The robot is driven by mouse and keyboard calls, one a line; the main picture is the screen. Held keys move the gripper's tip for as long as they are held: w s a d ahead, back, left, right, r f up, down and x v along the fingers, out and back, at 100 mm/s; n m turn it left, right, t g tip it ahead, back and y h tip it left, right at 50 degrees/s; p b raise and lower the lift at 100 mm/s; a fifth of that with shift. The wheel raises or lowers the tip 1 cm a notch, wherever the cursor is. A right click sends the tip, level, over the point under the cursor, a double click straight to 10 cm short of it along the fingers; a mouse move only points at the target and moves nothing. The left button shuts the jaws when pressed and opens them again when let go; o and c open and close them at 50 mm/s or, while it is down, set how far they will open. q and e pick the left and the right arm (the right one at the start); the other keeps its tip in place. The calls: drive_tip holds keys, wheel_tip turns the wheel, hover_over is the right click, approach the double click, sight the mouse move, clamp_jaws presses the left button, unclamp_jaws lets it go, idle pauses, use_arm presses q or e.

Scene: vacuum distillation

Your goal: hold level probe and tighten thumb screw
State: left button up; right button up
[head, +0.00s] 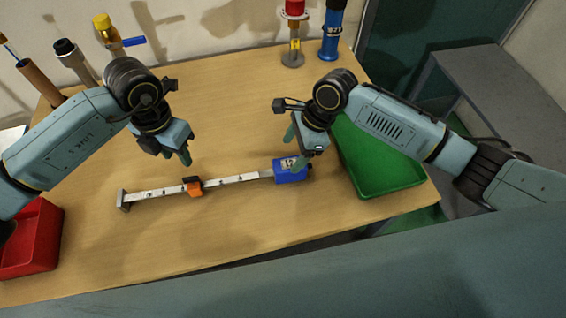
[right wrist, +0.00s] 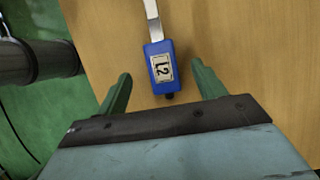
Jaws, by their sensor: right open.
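The level probe lies on the wooden table as a long pale metal strip (head: 232,179) with a blue head (head: 291,170) at its right end.
A green tray (head: 375,172) stands right of the probe, near my right arm. A red bin (head: 38,240) is at the left edge. Several upright fittings line the back, including a blue one (head: 331,35) and a red-topped one (head: 294,30).

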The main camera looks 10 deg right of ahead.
sight(283, 165)
drive_tip(key=x, duration=0.9)
drive_tip(key=shift+a+f, duration=0.1)
drive_tip(key=shift+f, duration=0.2)
drive_tip(key=c, duration=1.5)
use_arm(q)
drive_tip(key=shift+c, duration=0.6)
use_arm(e)
clamp_jaws()
